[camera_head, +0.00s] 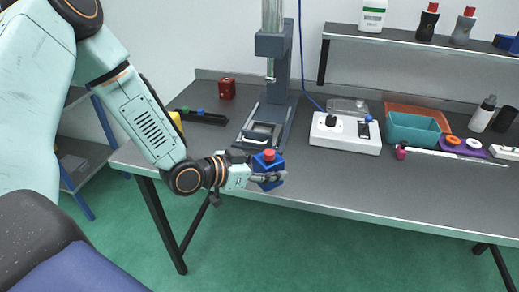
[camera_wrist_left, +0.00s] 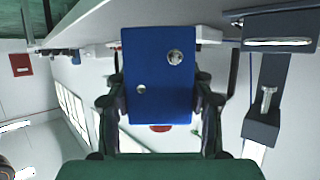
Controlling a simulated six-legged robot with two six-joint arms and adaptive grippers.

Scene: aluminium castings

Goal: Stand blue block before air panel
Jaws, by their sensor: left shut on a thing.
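The blue block (camera_head: 267,166) has a red knob on top and is held just off the bench's front edge, in front of the press. My left gripper (camera_head: 272,178) is shut on it, with fingers across its lower part. In the left wrist view the block (camera_wrist_left: 158,75) sits between both fingers, showing two round metallic spots on its face, and a bit of red shows below it. The air panel (camera_head: 345,143) is a white box with a black knob and a blue hose, standing on the bench to the right of the block. My right gripper is not seen.
A grey press (camera_head: 272,75) stands behind the block. A red block (camera_head: 227,88) and a black rail (camera_head: 203,117) lie at left. A teal bin (camera_head: 412,129) and an orange tray stand right of the panel. A strip of bare bench (camera_head: 330,172) lies before the panel.

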